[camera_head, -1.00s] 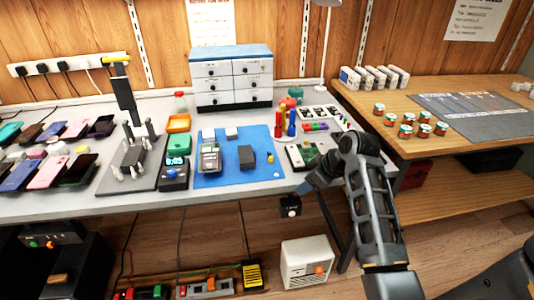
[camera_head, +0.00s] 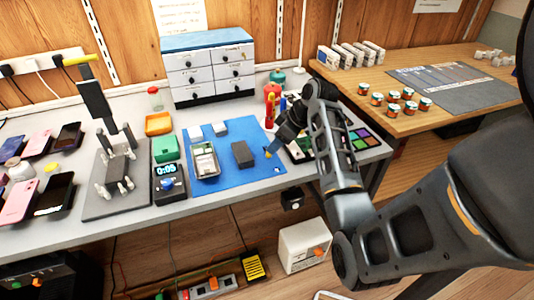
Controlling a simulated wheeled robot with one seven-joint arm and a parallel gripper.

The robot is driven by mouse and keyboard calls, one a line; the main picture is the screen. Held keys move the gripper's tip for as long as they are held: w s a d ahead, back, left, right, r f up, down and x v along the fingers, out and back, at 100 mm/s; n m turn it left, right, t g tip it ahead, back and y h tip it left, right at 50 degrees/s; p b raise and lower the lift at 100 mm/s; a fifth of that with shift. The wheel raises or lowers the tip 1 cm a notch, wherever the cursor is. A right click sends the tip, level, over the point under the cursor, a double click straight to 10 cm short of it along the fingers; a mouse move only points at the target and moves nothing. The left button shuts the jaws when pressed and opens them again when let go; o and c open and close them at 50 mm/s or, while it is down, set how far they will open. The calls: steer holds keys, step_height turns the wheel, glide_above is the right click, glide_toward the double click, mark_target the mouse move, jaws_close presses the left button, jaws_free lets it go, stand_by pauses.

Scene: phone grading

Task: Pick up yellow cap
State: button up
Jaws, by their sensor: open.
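A small yellow piece (camera_head: 268,154), which looks like the yellow cap, lies near the right side of the blue mat (camera_head: 225,182). It is too small to make out its shape. My gripper (camera_head: 273,147) is open and points down and left just over the mat's right edge. Its fingertips are close to the yellow piece and partly cover the area around it. I cannot tell whether they touch it. Another small yellow item (camera_head: 52,170) lies among the phones at the far left.
A dark block (camera_head: 242,154) and an opened phone (camera_head: 205,161) lie on the mat. Red bottles (camera_head: 271,104) stand behind my gripper. A drawer cabinet (camera_head: 208,68) stands at the back. A timer box (camera_head: 170,184) is left of the mat. A wooden table (camera_head: 440,125) holds several jars.

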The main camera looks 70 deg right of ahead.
steer(key=x, duration=0.4)
steer(key=shift+a, duration=0.15)
steer(key=shift+c, duration=0.3)
jaws_close()
